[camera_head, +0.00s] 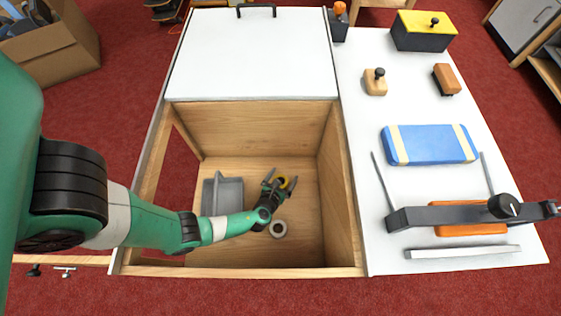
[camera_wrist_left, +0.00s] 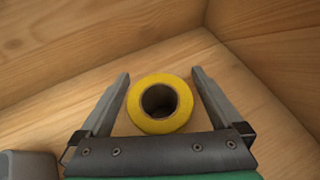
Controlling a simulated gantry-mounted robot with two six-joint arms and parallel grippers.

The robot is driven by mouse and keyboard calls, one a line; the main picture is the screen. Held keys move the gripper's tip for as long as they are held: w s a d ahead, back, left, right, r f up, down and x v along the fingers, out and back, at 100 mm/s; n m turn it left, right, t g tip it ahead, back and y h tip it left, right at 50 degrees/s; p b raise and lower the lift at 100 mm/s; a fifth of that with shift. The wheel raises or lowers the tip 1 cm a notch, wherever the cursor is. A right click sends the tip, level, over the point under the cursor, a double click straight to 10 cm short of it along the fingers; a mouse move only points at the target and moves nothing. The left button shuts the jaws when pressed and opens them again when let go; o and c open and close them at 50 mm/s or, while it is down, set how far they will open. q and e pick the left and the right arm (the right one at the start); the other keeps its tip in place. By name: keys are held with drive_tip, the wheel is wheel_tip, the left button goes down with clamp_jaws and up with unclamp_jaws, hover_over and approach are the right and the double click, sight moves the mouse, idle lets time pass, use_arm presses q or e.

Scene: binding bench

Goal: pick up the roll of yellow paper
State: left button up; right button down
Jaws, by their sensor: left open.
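The roll of yellow paper (camera_head: 283,182) is on the wooden floor inside the open bin. In the left wrist view the yellow roll (camera_wrist_left: 160,126) stands on end, its dark hole facing the camera. My left gripper (camera_head: 282,177) reaches down into the bin and is open. In the left wrist view its two fingers (camera_wrist_left: 160,74) lie on either side of the roll, with a visible gap on each side. My right gripper is not in view.
The bin's wooden walls (camera_head: 337,190) surround the gripper. A grey tray (camera_head: 233,190) sits left of it and a pale grey roll (camera_head: 272,232) lies nearer the front. A white lid (camera_head: 255,55) covers the back. The white benchtop (camera_head: 375,240) at right holds tools and a blue block (camera_head: 430,145).

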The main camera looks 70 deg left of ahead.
use_arm(q)
drive_tip(key=shift+c, duration=0.2)
drive_tip(key=c, duration=1.3)
drive_tip(key=shift+r, duration=0.1)
drive_tip(key=shift+r, duration=0.1)
wheel_tip(320, 180, up, 18)
drive_tip(key=p, duration=1.5)
drive_tip(key=s+a, duration=0.1)
drive_tip(key=s, duration=0.5)
drive_tip(key=s+a+b, duration=0.1)
drive_tip(key=s, duration=0.4)
drive_tip(key=s+a+b, duration=0.1)
drive_tip(key=s+a, duration=0.1)
drive_tip(key=s, duration=0.4)
drive_tip(key=shift+s, duration=0.3)
